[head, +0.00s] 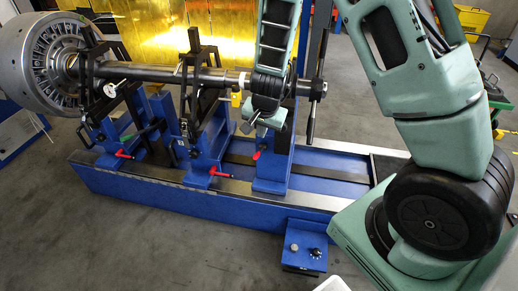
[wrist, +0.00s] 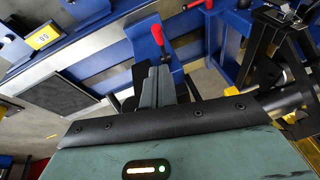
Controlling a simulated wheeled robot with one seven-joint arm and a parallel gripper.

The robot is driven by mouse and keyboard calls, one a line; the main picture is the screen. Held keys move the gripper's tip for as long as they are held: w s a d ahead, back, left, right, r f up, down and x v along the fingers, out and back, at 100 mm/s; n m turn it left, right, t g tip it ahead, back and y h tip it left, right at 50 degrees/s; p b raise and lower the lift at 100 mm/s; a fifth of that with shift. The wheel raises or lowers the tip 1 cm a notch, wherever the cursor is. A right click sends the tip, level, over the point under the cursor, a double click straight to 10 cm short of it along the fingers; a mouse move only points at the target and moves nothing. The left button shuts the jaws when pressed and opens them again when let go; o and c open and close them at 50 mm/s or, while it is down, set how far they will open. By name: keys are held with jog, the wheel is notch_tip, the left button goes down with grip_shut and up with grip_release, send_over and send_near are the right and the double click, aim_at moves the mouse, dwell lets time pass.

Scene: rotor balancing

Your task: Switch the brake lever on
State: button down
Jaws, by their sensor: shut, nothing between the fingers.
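Several red-handled levers sit low on the blue supports of the balancing machine, and I cannot tell which is the brake lever. In the head view, one red lever (head: 257,153) is on the rightmost support just below my gripper (head: 254,124); others are on the middle support (head: 217,172) and left support (head: 123,155). In the wrist view, a red lever (wrist: 157,34) stands out from a blue block just beyond the fingertips of my gripper (wrist: 155,72). The fingers are shut and empty. Whether they touch the lever is hard to tell.
A large metal rotor (head: 40,65) hangs at the left on a long shaft (head: 160,73) across the supports. The blue machine bed (head: 130,192) runs below. A control box (head: 304,246) with knobs stands in front. Open floor (head: 150,245) lies at the front left.

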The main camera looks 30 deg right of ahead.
aim_at(258, 153)
jog(key=b+x, duration=0.3)
jog(key=x, duration=0.7)
jog(key=shift+a+f+b, duration=0.1)
jog(key=shift+f+b, duration=0.05)
jog(key=shift+b, duration=0.2)
